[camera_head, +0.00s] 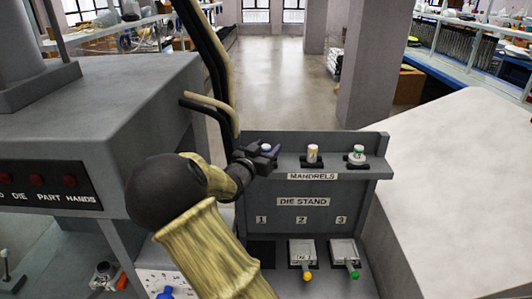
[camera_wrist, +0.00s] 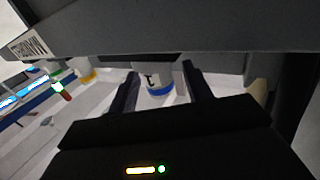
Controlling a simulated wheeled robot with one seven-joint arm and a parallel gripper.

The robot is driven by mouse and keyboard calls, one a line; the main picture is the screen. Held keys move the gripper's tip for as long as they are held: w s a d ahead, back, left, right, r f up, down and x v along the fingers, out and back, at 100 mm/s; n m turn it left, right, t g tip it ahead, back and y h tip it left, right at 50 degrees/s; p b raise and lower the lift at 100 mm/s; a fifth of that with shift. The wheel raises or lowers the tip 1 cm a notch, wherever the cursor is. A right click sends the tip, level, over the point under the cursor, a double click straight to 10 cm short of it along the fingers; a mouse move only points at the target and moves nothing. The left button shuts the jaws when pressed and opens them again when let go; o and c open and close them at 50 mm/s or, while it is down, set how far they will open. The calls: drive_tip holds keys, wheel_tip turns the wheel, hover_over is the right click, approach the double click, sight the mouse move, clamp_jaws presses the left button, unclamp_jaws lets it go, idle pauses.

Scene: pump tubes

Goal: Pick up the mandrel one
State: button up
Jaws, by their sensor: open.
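Three mandrels stand in a row on the grey shelf (camera_head: 288,162) of the stand labelled MANDRELS. The leftmost, mandrel one (camera_head: 266,147), is white with a blue band and is partly hidden by my gripper (camera_head: 261,159) in the head view. In the wrist view, which is turned upside down, mandrel one (camera_wrist: 158,83) has a dark mark on its white side and sits between the two open fingers of my gripper (camera_wrist: 160,73). Small gaps show between it and the fingers, and it still stands in the shelf.
The yellow-banded mandrel (camera_head: 313,154) and the green-banded mandrel (camera_head: 357,155) stand to the right. Below is the die stand (camera_head: 303,202), with dies at slots 2 (camera_head: 301,252) and 3 (camera_head: 344,251); slot 1 looks dark. A grey machine (camera_head: 100,120) stands close on the left.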

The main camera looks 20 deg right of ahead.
sight(266, 146)
drive_tip(key=shift+c, duration=0.4)
clamp_jaws()
drive_tip(key=shift+r, duration=0.1)
wheel_tip(266, 146, up, 10)
drive_tip(key=shift+b, duration=0.55)
idle(0.7)
